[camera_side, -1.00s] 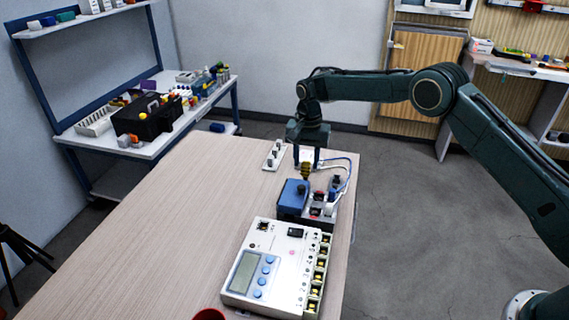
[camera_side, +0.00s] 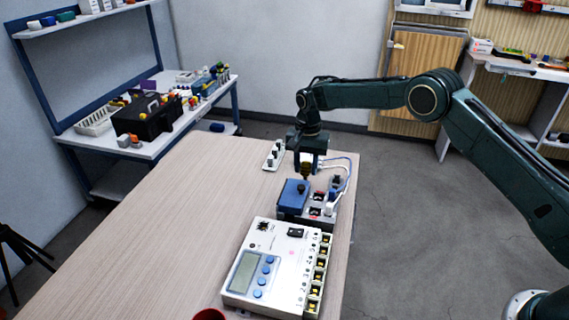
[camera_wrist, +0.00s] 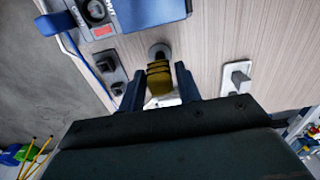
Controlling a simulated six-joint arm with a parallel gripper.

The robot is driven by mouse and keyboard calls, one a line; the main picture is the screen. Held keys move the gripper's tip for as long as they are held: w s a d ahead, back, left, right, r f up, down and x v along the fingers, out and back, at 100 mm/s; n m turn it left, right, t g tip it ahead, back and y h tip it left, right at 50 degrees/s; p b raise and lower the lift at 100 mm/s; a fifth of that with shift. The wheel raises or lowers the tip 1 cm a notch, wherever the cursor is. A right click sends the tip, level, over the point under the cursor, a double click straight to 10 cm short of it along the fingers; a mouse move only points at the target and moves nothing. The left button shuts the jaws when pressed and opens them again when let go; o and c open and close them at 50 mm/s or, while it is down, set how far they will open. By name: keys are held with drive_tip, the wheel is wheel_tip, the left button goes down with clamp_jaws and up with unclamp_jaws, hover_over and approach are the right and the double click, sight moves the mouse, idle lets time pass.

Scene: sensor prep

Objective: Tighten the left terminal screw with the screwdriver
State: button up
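The screwdriver (camera_side: 307,171) has a yellow and dark handle and stands upright beyond the blue unit in the side view. In the wrist view its yellow handle (camera_wrist: 159,78) lies between my fingers. My gripper (camera_side: 306,160) is above it, fingers pointing down on both sides of the handle. Narrow gaps seem to show beside the handle in the wrist view (camera_wrist: 160,84), so the fingers look open. The white meter (camera_side: 263,250) has a row of yellow-and-black terminals (camera_side: 318,265) along its right edge. I cannot tell which screw is the left terminal screw. The screwdriver's tip is hidden.
A blue unit (camera_side: 293,194) on a dark base stands between screwdriver and meter, with blue and white wires (camera_side: 346,172) to its right. The left side of the wooden table (camera_side: 180,240) is clear.

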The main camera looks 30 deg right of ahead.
drive_tip(key=c, duration=0.6)
drive_tip(key=shift+o, duration=0.2)
drive_tip(key=shift+r, duration=0.45)
drive_tip(key=shift+r, duration=0.35)
drive_tip(key=shift+r, duration=0.35)
drive_tip(key=shift+r, duration=0.3)
drive_tip(key=shift+r, duration=0.2)
